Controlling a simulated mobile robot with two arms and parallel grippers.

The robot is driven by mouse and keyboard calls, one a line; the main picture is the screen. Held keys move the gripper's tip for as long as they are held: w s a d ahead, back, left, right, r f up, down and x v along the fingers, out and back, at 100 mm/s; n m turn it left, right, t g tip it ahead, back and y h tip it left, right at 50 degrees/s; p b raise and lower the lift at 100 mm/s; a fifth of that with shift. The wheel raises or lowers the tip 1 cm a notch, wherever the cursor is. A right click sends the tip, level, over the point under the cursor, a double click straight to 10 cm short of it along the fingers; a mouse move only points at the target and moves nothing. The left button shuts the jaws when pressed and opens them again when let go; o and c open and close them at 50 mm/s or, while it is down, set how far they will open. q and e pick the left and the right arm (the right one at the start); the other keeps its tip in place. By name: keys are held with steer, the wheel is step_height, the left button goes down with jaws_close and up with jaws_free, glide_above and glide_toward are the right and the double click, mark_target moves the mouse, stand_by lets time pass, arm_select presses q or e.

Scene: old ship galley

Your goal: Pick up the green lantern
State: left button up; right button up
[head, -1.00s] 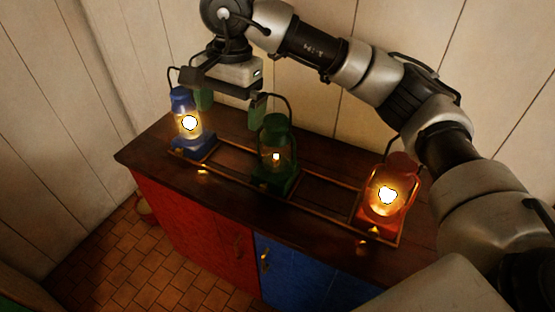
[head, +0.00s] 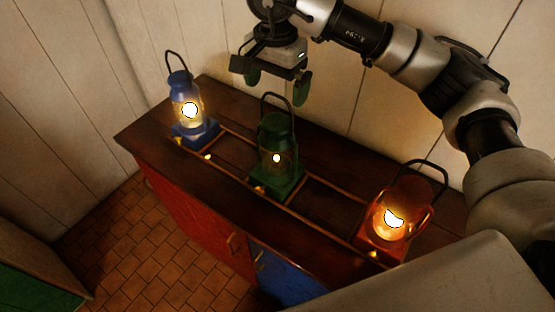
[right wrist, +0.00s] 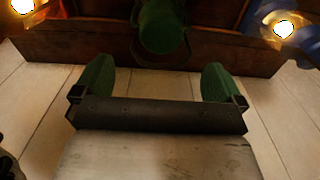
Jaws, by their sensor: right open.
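The green lantern (head: 277,133) stands upright in the middle of a low rack on the counter, with its dark wire handle raised and a small glow in its glass. My right gripper (head: 277,86) is open and empty, up behind the lantern near the wall, with its green finger pads apart. In the right wrist view the pads of my right gripper (right wrist: 158,78) are spread, and the green lantern (right wrist: 160,28) shows between and beyond them, partly cut off by the top edge. No contact between them shows. My left gripper is not in view.
A lit blue lantern (head: 184,94) stands at the left end of the rack and a lit red lantern (head: 402,205) at the right end. The rack's thin rails (head: 325,208) run between them. The plank wall (head: 335,100) is close behind the counter (head: 125,133).

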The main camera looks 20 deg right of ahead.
mark_target(276, 97)
steer(key=shift+f, duration=0.4)
steer(key=shift+d+f, duration=0.1)
steer(key=shift+f, duration=0.2)
steer(key=f, duration=0.1)
steer(key=f+p, duration=0.1)
steer(key=f, duration=0.1)
steer(key=f+p, duration=0.1)
steer(key=shift+w+f, duration=0.2)
steer(key=shift+w, duration=0.05)
steer(key=shift+d+f, duration=0.1)
steer(key=shift+f, duration=0.2)
steer(key=c, duration=1.6)
steer(key=shift+w+r, duration=0.1)
steer(key=shift+r, duration=0.05)
